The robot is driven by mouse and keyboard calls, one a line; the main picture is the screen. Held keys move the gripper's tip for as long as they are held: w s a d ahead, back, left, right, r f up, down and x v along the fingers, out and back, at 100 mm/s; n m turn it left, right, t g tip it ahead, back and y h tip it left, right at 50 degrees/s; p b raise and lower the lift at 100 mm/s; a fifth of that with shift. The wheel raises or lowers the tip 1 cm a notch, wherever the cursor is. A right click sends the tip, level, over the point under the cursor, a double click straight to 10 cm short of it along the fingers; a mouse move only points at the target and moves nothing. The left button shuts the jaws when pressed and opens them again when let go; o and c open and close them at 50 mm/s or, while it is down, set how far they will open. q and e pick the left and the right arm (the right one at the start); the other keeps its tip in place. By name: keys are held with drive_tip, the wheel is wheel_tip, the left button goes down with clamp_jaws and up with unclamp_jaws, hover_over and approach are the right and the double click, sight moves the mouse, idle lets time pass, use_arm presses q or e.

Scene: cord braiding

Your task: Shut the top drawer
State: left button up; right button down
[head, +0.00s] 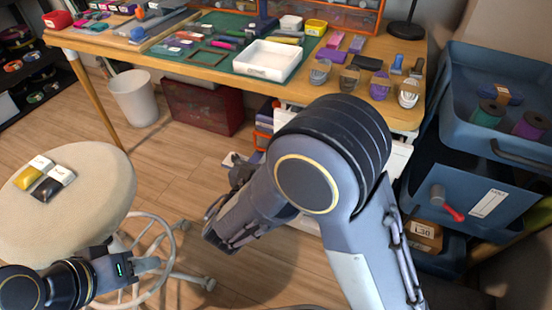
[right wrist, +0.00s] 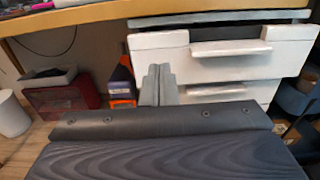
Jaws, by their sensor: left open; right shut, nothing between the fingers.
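The white drawer unit stands under the workbench. A lower drawer (right wrist: 205,93) is partly hidden by my wrist. My right gripper (right wrist: 158,72) is shut and empty, its fingertips by the left edge of the drawer front; I cannot tell whether they touch it. In the head view my right arm hides most of the unit. My left gripper (head: 146,264) is open and empty beside the round stool, far from the drawers.
The workbench (head: 190,84) edge overhangs the drawers. A red box (head: 203,107) and white bin (head: 133,97) stand under it to the left. A blue drawer cart (head: 480,190) is close on the right. The stool (head: 90,205) holds two small packets. Open floor lies between.

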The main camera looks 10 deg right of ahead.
drive_tip(key=b+x, duration=0.2)
drive_tip(key=x, duration=0.8)
drive_tip(key=shift+w+b, duration=0.2)
drive_tip(key=shift+b, duration=0.15)
drive_tip(key=shift+d, duration=0.15)
drive_tip(key=x, duration=0.4)
drive_tip(key=shift+d+p, duration=0.1)
drive_tip(key=shift+p, duration=0.25)
drive_tip(key=shift+w+r, duration=0.1)
drive_tip(key=shift+r, duration=0.1)
drive_tip(key=shift+d, duration=0.1)
